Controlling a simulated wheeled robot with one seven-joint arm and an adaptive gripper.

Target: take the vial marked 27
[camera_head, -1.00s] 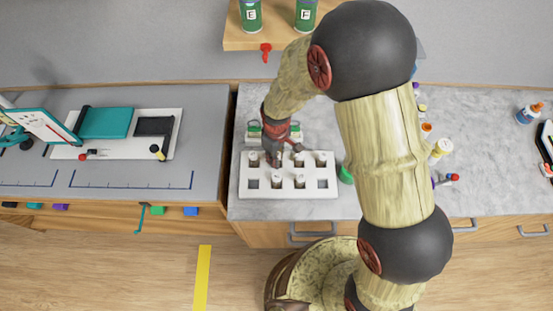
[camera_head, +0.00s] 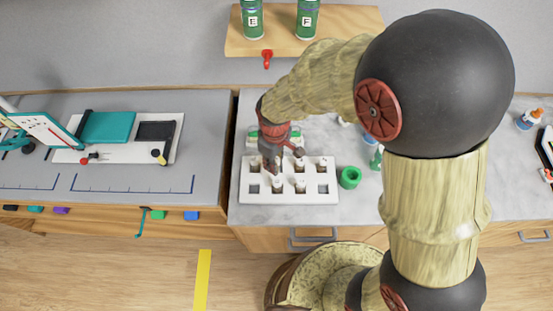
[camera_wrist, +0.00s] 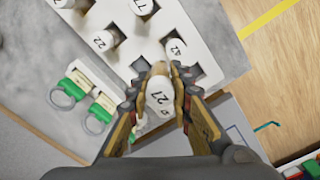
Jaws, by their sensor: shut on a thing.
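The vial marked 27 (camera_wrist: 160,93) is a white-topped vial held between the two fingers of my gripper (camera_wrist: 157,98), its number facing the wrist camera. In the head view my gripper (camera_head: 279,160) is over the back row of the white rack (camera_head: 289,198), and the held vial cannot be made out there. Its top looks larger in the wrist view than the other vials. I cannot tell whether its lower end is clear of the rack. Vials marked 22 (camera_wrist: 103,40), 77 (camera_wrist: 143,6) and 42 (camera_wrist: 175,48) stand in the rack nearby.
Two green-and-white pieces with rings (camera_wrist: 68,88) lie behind the rack. A green round item (camera_head: 350,177) stands right of it. The rack has empty holes at its front corners. A shelf (camera_head: 280,40) holds green canisters marked E and F. My arm hides part of the counter's right side.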

